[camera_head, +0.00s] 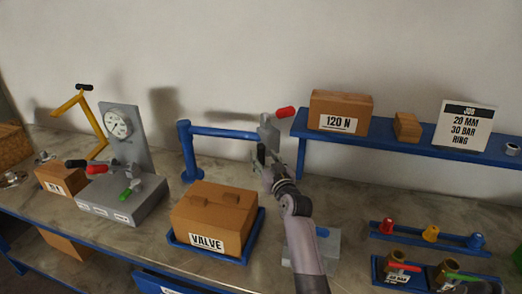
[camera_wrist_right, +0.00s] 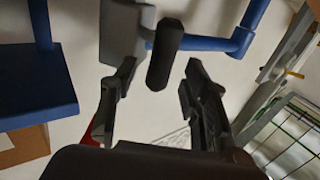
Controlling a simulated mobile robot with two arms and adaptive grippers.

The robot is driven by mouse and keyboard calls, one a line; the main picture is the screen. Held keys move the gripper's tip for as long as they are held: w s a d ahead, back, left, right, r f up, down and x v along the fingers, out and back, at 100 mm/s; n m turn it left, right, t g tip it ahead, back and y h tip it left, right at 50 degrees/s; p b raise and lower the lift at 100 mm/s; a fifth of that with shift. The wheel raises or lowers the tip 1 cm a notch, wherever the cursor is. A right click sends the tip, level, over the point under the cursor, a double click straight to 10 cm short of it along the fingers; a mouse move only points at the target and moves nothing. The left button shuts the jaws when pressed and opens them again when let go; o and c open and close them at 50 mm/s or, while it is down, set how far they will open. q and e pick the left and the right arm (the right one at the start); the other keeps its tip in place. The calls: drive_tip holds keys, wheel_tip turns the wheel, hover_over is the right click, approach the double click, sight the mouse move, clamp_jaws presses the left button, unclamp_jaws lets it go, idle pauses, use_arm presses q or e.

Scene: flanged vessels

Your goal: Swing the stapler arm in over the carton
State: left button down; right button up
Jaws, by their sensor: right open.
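The stapler arm (camera_head: 228,132) is a blue bar reaching right from a blue post (camera_head: 187,150). It ends in a grey head (camera_head: 268,130) with a red-tipped lever (camera_head: 285,112). The head is right of the carton and not over it. The carton (camera_head: 215,210) is brown, marked VALVE, and sits in a blue tray (camera_head: 251,252). My right gripper (camera_head: 268,160) is just below the head. In the right wrist view, its open fingers (camera_wrist_right: 158,78) lie either side of a black grip (camera_wrist_right: 164,55) beside the grey head (camera_wrist_right: 127,32); contact is unclear. My left gripper is not in view.
A grey gauge stand (camera_head: 122,165) with levers and a yellow bent arm (camera_head: 85,120) stand at left. A blue shelf (camera_head: 400,140) with boxes and a job card is at right. Below it are a coloured knob rack (camera_head: 425,236) and brass valves (camera_head: 396,262).

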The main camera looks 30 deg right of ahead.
sight(262, 155)
drive_tip(key=shift+x, duration=1.85)
drive_tip(key=shift+c, duration=0.3)
clamp_jaws()
